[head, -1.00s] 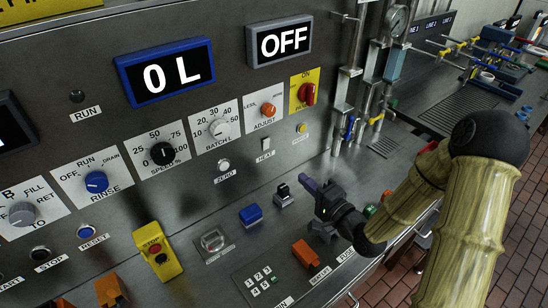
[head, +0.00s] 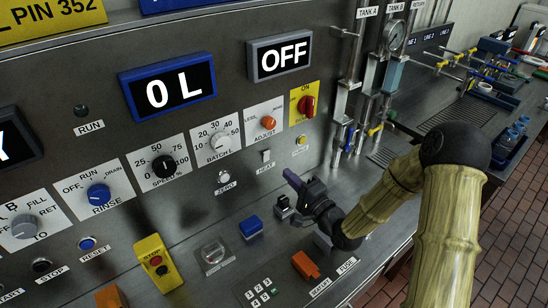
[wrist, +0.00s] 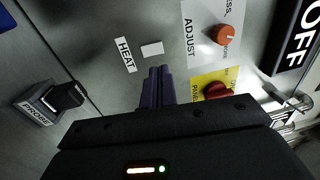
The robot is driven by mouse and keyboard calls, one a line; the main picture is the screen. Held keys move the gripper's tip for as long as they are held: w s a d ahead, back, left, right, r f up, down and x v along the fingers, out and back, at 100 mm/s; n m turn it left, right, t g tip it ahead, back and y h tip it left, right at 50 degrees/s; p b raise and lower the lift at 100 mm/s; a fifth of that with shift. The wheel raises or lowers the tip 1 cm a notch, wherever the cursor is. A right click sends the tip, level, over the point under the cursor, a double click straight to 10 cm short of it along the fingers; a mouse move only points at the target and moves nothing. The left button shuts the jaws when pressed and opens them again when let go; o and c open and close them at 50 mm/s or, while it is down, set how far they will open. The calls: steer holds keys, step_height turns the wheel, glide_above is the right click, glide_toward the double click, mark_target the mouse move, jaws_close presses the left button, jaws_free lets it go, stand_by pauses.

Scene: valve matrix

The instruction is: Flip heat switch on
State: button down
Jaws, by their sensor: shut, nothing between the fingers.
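The heat switch (head: 266,155) is a small white rocker on the grey upright panel, just above its HEAT label (head: 265,167). In the wrist view the white heat switch (wrist: 152,48) lies just beyond my fingertips, beside the HEAT label (wrist: 125,54). My gripper (head: 291,177) is shut and empty, with its dark purple fingers pointing at the panel. It is below and to the right of the switch in the head view. The shut fingers also show in the wrist view (wrist: 159,72). They look apart from the switch; its exact tilt is too small to tell.
The orange ADJUST knob (head: 268,122) and red knob (head: 307,106) on a yellow plate are above and right of the switch. A display reads OFF (head: 280,57). The black-topped probe block (head: 283,205) sits below my gripper, near the blue block (head: 251,226).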

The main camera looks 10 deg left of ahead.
mark_target(267, 154)
steer(key=p+x, duration=0.2)
steer(key=x, duration=0.6)
